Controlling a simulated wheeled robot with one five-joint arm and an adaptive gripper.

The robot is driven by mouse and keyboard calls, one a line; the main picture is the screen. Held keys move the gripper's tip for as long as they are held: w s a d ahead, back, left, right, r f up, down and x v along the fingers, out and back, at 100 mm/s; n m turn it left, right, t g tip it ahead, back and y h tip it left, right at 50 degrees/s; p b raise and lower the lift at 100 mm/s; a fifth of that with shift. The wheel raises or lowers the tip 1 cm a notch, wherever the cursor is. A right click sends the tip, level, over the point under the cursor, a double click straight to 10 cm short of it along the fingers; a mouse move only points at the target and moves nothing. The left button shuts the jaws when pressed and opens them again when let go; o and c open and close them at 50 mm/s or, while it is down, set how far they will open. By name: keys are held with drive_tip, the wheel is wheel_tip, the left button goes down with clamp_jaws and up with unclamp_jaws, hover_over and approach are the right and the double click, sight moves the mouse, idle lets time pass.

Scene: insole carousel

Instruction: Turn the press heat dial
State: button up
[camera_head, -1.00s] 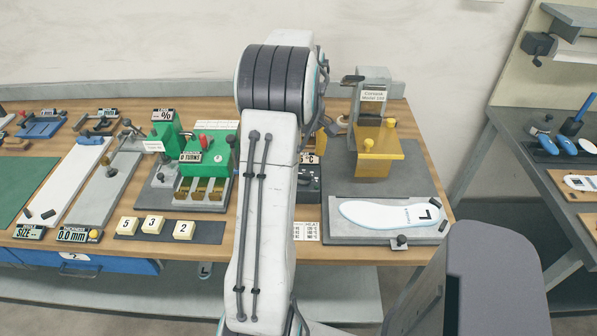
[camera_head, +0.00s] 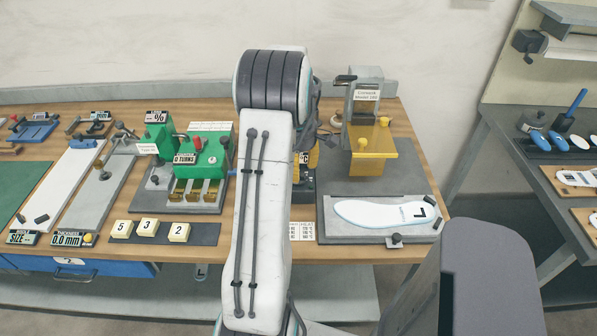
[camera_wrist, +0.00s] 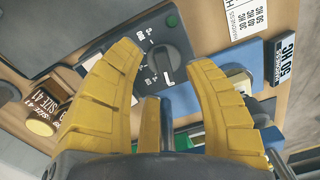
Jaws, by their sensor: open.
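In the wrist view a dark control box carries a round dial (camera_wrist: 163,57) with a pale pointer line and a printed scale around it. My gripper (camera_wrist: 165,60) is open, its two yellow fingers spread on either side of the dial in the picture. I cannot tell whether either finger touches it.
A green light (camera_wrist: 171,21) is on the box. A hardness sign (camera_wrist: 286,60) is at right in the wrist view and a size tag (camera_wrist: 47,111) at left. A white insole (camera_head: 383,212) lies before the press. A green machine (camera_head: 206,158) stands left of my arm.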

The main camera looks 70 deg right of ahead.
drive_tip(key=shift+f, duration=1.1)
clamp_jaws()
